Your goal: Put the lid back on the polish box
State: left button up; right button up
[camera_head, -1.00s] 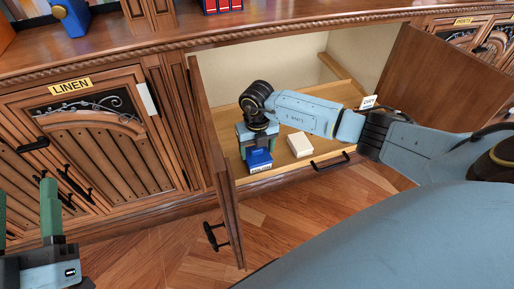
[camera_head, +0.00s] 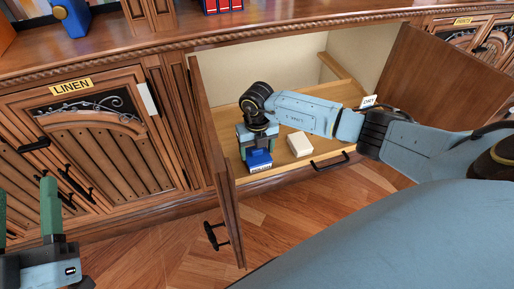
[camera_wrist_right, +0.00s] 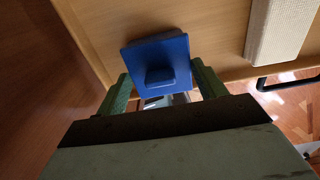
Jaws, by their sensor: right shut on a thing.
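A blue square lid with a small knob (camera_wrist_right: 175,52) shows in the right wrist view, between the green fingers of my right gripper (camera_wrist_right: 161,88). In the head view the right gripper (camera_head: 257,148) points down inside the open cupboard and is shut on the lid. The blue polish box (camera_head: 260,167), with a pale label on its front, is directly under it near the cupboard's front edge. The gripper partly hides lid and box, and I cannot tell whether they touch. My left gripper (camera_head: 27,205) is open and empty at the lower left.
A cream block (camera_head: 300,144) lies on the cupboard floor (camera_head: 285,171) to the right of the box. An open door (camera_head: 230,200) stands close on the left and another (camera_head: 435,80) on the right. A small white card (camera_head: 368,101) is at the right.

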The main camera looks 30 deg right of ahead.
jog(key=o, duration=1)
jog(key=shift+o, duration=0.7)
